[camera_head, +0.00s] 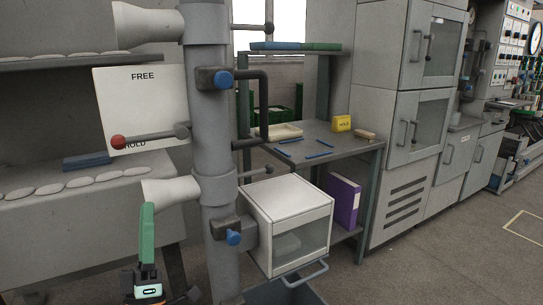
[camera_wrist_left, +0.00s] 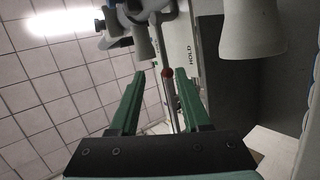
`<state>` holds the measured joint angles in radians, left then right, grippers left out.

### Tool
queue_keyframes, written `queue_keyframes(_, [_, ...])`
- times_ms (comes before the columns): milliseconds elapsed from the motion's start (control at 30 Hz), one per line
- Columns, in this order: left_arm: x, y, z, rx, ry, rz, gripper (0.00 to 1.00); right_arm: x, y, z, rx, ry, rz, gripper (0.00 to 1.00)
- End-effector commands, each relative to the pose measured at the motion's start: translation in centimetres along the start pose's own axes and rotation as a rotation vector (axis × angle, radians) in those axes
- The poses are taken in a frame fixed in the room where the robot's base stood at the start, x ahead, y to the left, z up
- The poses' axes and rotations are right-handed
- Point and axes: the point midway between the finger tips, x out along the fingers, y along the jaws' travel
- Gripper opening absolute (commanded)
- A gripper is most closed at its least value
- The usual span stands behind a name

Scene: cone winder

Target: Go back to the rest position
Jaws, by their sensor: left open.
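My left gripper (camera_head: 147,207) stands upright at the bottom left of the head view, its green finger pointing up. In the left wrist view its two green fingers (camera_wrist_left: 160,75) are spread apart with nothing held between them. A lever with a red knob (camera_head: 118,142) crosses the white FREE/HOLD plate (camera_head: 122,88), the knob near the word HOLD. My right gripper is in neither view.
A grey column (camera_head: 212,150) with white cones (camera_head: 172,191) and blue-knobbed valves stands just right of my left gripper. A white box with a window (camera_head: 290,220) hangs beside it. A bench (camera_head: 340,142) holds blue rods and a yellow block. Floor is open at the right.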

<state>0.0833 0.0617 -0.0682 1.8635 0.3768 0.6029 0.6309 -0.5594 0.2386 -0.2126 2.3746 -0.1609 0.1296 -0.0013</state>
Motion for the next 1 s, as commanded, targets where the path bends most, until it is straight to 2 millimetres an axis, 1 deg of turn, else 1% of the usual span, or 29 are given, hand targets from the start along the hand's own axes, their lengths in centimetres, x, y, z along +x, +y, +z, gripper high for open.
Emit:
queue_keyframes(33, [-1.6,0.6,0.8,0.079,-0.071,-0.003,0.47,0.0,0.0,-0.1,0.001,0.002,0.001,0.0])
queue_keyframes(67, [-2.6,1.1,1.4,0.138,-0.118,-0.003,0.47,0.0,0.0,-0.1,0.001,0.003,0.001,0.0])
queue_keyframes(133, [-5.3,2.2,2.7,0.29,-0.239,0.007,0.47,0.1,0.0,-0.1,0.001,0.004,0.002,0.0])
queue_keyframes(233, [-8.8,4.0,4.2,0.496,-0.396,0.038,0.47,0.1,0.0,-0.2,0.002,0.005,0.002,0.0])
queue_keyframes(300, [-11.0,5.0,4.8,0.617,-0.488,0.064,0.47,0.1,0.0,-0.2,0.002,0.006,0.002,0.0])
queue_keyframes(400, [-13.6,6.4,5.4,0.768,-0.602,0.106,0.47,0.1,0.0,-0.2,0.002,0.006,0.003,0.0])
queue_keyframes(533, [-16.6,8.0,5.6,0.939,-0.727,0.165,0.47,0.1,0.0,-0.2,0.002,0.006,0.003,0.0])
queue_keyframes(567, [-17.2,8.4,5.5,0.976,-0.754,0.18,0.47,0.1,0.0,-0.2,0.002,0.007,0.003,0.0])
queue_keyframes(600, [-16.5,8.3,5.5,0.982,-0.784,0.161,0.47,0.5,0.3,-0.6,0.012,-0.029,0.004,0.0])
queue_keyframes(667, [-16.5,7.7,5.7,0.973,-0.831,0.124,0.47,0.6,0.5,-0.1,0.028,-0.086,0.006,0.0])
queue_keyframes(767, [-17.0,6.8,5.9,0.957,-0.915,0.065,0.47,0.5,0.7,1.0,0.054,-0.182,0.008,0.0])
queue_keyframes(867, [-17.7,5.9,5.9,0.94,-1.009,-0.002,0.47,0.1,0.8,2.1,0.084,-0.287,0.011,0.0])
queue_keyframes(1000, [-19.4,4.9,5.7,0.906,-1.165,-0.114,0.47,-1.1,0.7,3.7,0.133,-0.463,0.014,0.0])
